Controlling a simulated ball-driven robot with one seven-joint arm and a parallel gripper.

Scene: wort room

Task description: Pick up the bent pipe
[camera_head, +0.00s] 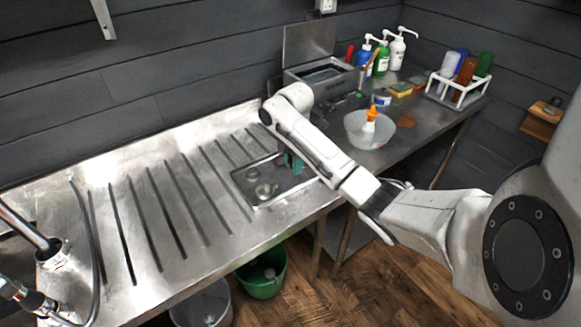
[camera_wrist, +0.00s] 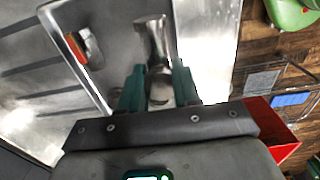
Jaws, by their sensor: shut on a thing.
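In the wrist view, a shiny metal piece that looks like the bent pipe (camera_wrist: 151,38) stands between the two teal fingers of my gripper (camera_wrist: 158,76). The fingers are shut on it, and its lower part is partly hidden between them. It is over or in the shallow metal tray (camera_wrist: 106,100); I cannot tell whether it touches the tray's floor. In the head view, the tray (camera_head: 246,200) lies on the steel counter. My gripper (camera_head: 292,164) is at its right end, mostly hidden behind my arm, and the pipe cannot be made out there.
Small round metal parts (camera_head: 264,190) lie in the tray. The ribbed drainboard (camera_head: 140,215) is clear.

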